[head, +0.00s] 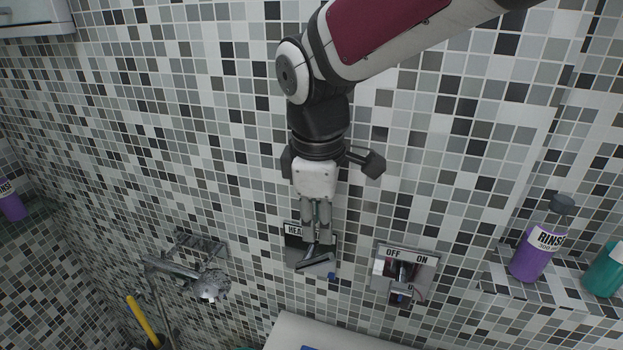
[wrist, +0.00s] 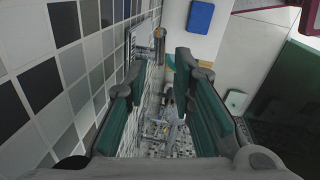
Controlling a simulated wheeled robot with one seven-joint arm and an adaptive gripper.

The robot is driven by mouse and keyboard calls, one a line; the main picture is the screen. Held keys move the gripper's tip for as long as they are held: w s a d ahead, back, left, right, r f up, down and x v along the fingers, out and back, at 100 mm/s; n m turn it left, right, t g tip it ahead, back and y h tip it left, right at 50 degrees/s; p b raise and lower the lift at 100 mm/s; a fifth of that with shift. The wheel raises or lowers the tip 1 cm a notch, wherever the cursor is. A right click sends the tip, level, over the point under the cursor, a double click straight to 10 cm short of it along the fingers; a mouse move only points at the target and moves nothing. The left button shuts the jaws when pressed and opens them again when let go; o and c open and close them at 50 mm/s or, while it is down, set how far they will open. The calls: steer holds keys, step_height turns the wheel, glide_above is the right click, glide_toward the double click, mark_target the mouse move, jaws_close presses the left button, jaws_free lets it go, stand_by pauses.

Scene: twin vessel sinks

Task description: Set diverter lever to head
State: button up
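The diverter lever (head: 316,260) is a grey metal handle lying slanted across a shiny wall plate (head: 294,257). The plate's label begins "HEA"; the rest is hidden behind my gripper. My gripper (head: 317,240) points down in front of this plate, with its fingertips close to the lever; I cannot tell whether they touch it. In the wrist view my gripper (wrist: 161,60) has its two teal-padded fingers apart, with nothing held between them. A small metal piece (wrist: 160,40) shows beyond the fingertips there; I cannot tell which fitting it is.
An OFF/ON plate with a lever (head: 405,272) is close to the right. A shower head (head: 209,287) on a wall fitting is at the left. A purple rinse bottle (head: 537,250) and a teal bottle (head: 604,270) stand on the right ledge. A yellow handle (head: 143,320) sticks up at lower left.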

mark_target(320, 257)
steer(key=f, duration=0.3)
steer(key=w+f, duration=0.1)
steer(key=f, duration=0.7)
steer(key=shift+w+d+p, duration=0.2)
steer(key=shift+w+p, duration=0.1)
jaws_close()
